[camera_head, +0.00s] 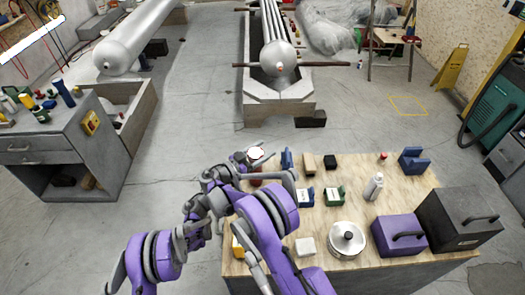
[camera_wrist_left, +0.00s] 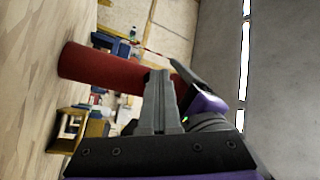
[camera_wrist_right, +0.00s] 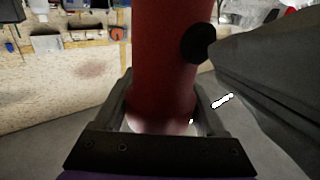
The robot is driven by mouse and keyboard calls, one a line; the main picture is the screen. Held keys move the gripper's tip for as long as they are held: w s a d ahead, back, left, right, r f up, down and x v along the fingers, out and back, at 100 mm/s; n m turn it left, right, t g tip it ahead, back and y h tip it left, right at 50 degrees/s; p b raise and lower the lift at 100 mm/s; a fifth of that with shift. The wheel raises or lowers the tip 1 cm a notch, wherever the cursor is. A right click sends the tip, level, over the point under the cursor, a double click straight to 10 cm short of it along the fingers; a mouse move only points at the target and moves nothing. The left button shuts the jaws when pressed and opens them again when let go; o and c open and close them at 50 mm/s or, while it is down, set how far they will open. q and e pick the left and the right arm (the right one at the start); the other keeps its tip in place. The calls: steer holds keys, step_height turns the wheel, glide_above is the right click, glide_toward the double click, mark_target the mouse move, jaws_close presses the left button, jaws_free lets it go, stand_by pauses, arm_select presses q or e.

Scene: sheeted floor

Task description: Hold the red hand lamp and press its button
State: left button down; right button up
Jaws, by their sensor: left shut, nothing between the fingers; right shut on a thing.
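The red hand lamp (camera_head: 256,180) is held up at the left end of the table, its bright white end up in the head view. My right gripper (camera_wrist_right: 162,105) is shut around the lamp body (camera_wrist_right: 165,50) in the right wrist view. A round black button (camera_wrist_right: 198,43) shows on the lamp's side. My left gripper (camera_wrist_left: 158,82) is shut and empty, close beside the lamp (camera_wrist_left: 100,70). In the right wrist view the left gripper (camera_wrist_right: 225,60) reaches the button's edge; I cannot tell whether it touches. My arms partly hide the lamp in the head view.
A grey workbench (camera_head: 50,145) stands left. The floor between is clear.

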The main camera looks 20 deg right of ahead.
arm_select(q)
steer(key=shift+a, duration=0.1)
steer(key=shift+w+a, duration=0.15)
steer(key=shift+a, duration=0.25)
steer(key=w+a, duration=0.2)
steer(key=a, duration=0.3)
steer(key=shift+a, duration=0.35)
arm_select(e)
steer(key=o, duration=1.5)
steer(key=shift+a, duration=0.1)
